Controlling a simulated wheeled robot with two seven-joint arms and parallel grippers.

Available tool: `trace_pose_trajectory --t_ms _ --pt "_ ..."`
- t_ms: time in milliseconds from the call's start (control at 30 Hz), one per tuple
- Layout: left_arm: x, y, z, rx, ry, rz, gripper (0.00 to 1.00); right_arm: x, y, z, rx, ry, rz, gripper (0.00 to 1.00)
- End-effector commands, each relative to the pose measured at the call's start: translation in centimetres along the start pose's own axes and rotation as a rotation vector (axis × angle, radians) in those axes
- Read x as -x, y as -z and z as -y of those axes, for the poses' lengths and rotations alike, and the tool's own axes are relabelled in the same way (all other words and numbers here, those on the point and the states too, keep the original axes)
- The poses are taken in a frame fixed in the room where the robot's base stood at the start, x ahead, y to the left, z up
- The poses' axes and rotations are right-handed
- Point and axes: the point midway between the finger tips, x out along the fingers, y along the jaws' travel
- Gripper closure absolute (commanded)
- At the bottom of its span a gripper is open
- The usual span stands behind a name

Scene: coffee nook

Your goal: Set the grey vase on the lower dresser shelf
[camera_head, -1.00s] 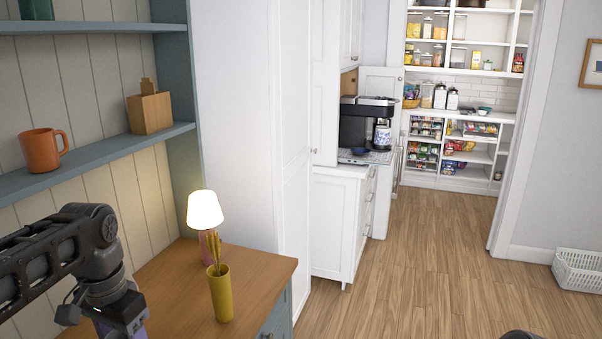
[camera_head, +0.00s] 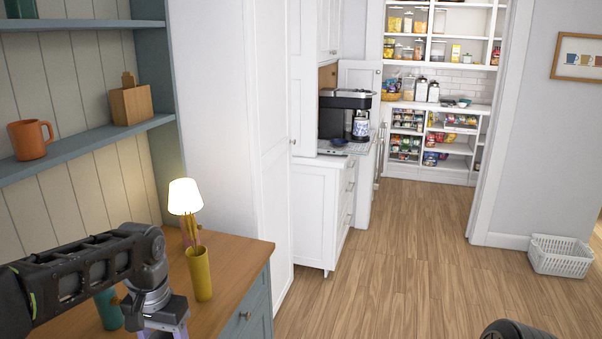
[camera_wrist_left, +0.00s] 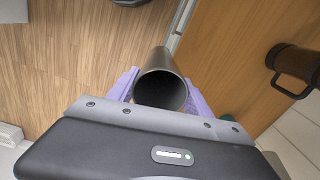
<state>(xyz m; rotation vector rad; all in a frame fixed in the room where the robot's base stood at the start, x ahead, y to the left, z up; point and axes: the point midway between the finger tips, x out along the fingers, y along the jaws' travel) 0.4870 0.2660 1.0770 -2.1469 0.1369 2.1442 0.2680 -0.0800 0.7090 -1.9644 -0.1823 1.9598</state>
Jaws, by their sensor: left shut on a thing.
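My left gripper (camera_wrist_left: 161,90) is shut on the grey vase (camera_wrist_left: 162,62), a dark grey hollow tube whose open mouth faces the wrist camera between the purple fingers. In the head view the left gripper (camera_head: 165,331) is at the bottom edge, over the dresser's wooden top, and the vase is hidden or out of frame. The lower dresser shelf (camera_head: 85,147) is blue-grey and lies above and behind the gripper. An orange mug (camera_head: 31,139) and a wooden box (camera_head: 130,101) stand on it, with bare shelf between them. My right gripper is not in view.
On the dresser top (camera_head: 235,262) stand a lit lamp (camera_head: 185,197), a yellow vase (camera_head: 200,274) and a teal object (camera_head: 108,309) beside my left arm. An upper shelf (camera_head: 80,25) runs above. A brown handled object (camera_wrist_left: 296,72) shows in the wrist view. Open floor lies right.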

Motion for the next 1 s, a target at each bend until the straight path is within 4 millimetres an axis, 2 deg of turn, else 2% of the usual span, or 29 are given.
trace_pose_trajectory --t_ms 100,300,367,400,600,1000 --pt "-2.8 1.9 -2.2 0.042 -0.002 0.005 1.0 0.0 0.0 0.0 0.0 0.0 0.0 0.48" --pt "-7.3 4.4 -6.0 0.123 -0.008 0.003 1.0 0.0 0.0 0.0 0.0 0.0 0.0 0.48" --pt "-8.5 4.8 -6.6 0.139 -0.01 0.001 1.0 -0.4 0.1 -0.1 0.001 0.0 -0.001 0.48" --pt "-9.2 4.8 -6.4 0.14 -0.009 -0.002 1.0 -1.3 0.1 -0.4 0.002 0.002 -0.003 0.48" --pt "-10.2 4.8 -6.3 0.139 -0.009 -0.002 1.0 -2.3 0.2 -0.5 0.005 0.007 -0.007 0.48" --pt "-10.0 4.8 -6.4 0.137 -0.009 -0.002 1.0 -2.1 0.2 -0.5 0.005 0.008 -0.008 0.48"
